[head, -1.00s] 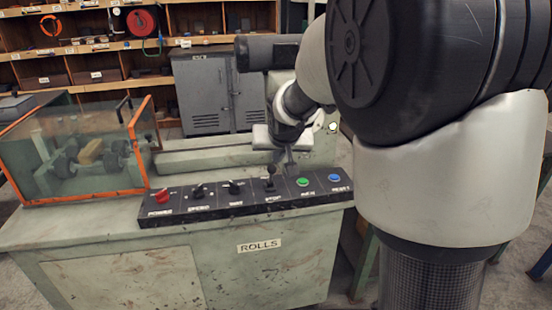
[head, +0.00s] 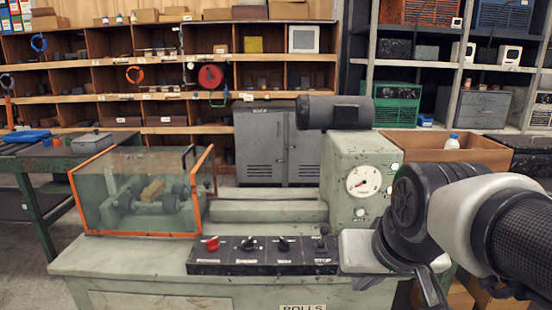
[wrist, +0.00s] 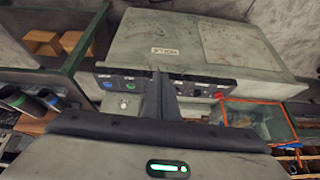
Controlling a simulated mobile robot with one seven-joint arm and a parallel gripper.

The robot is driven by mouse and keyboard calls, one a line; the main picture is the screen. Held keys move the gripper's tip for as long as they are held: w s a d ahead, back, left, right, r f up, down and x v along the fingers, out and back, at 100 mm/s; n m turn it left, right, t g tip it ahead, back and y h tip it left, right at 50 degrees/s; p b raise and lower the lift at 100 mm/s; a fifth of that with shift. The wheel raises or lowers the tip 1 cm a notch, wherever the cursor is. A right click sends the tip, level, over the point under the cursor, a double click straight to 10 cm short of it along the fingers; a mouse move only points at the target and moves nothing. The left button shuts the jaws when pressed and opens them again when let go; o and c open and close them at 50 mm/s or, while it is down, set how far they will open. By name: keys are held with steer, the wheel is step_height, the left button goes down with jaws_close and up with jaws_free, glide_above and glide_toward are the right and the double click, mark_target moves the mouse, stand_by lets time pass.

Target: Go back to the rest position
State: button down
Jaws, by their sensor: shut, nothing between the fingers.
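My gripper (head: 432,290) hangs at the front right of the rolls machine, to the right of its control panel (head: 262,256) in the head view. In the wrist view my gripper (wrist: 160,75) has its two dark fingers together, with nothing between them. The fingers overlap the panel in that picture, but the gap to it cannot be judged there. My arm comes in from the right edge of the head view and hides the panel's right end. The red knob (head: 211,244) and the black lever (head: 323,231) show on the panel.
An orange-framed guard (head: 205,190) encloses the rollers at the left. A dial gauge (head: 363,181) faces me on the machine's upright housing. A cardboard box (head: 455,147) stands behind my arm. A green bench (head: 42,165) is at far left, shelves behind.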

steer(key=s, duration=0.5)
step_height(320, 180, up, 17)
steer(key=p, duration=1.8)
steer(key=shift+s+r, duration=0.2)
steer(key=shift+s, duration=0.1)
steer(key=shift+a, duration=0.1)
